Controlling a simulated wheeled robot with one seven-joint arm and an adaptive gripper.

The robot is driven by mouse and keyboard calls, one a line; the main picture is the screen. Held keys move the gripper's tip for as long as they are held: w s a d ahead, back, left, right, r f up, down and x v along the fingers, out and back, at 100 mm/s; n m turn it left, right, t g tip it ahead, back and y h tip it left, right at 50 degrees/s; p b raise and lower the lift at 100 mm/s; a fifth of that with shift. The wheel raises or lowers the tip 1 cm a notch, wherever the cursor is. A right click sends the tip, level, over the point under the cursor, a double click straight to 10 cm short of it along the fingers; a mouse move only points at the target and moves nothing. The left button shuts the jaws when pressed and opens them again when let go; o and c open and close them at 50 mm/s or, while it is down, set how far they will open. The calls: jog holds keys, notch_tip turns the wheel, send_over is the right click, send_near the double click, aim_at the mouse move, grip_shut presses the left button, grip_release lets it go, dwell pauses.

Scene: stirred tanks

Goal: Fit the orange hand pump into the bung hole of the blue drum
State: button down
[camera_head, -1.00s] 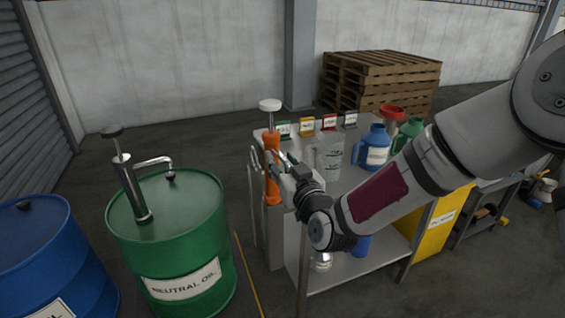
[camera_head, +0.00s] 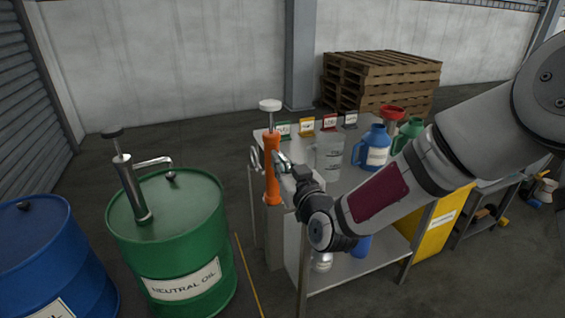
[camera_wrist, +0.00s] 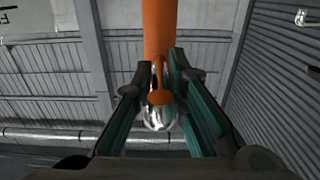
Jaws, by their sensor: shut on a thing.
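The orange hand pump (camera_head: 272,168) stands upright at the left end of the trolley, with a white knob on its rod. My gripper (camera_head: 283,163) reaches it from the right and is shut on it. In the wrist view the orange barrel (camera_wrist: 160,28) rises beyond the fingertips (camera_wrist: 160,82), and a shiny chrome part sits between them. A grey upright lies below the pump; whether the pump's lower end touches it I cannot tell. The blue drum (camera_head: 45,262) stands at the far left, partly cut off, with a dark round spot (camera_head: 23,206) on its top; whether this is the bung hole is unclear.
The green drum (camera_head: 178,245), with a steel pump (camera_head: 132,188) on it, stands between the blue drum and the trolley (camera_head: 345,262). A clear jug (camera_head: 328,155), blue jug (camera_head: 374,147) and small signs are on the trolley. Pallets (camera_head: 380,78) stand behind.

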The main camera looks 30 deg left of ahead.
aim_at(273, 140)
jog(key=shift+r, duration=0.25)
jog(key=shift+r, duration=0.35)
jog(key=shift+r+p, duration=0.5)
jog(key=shift+r, duration=0.5)
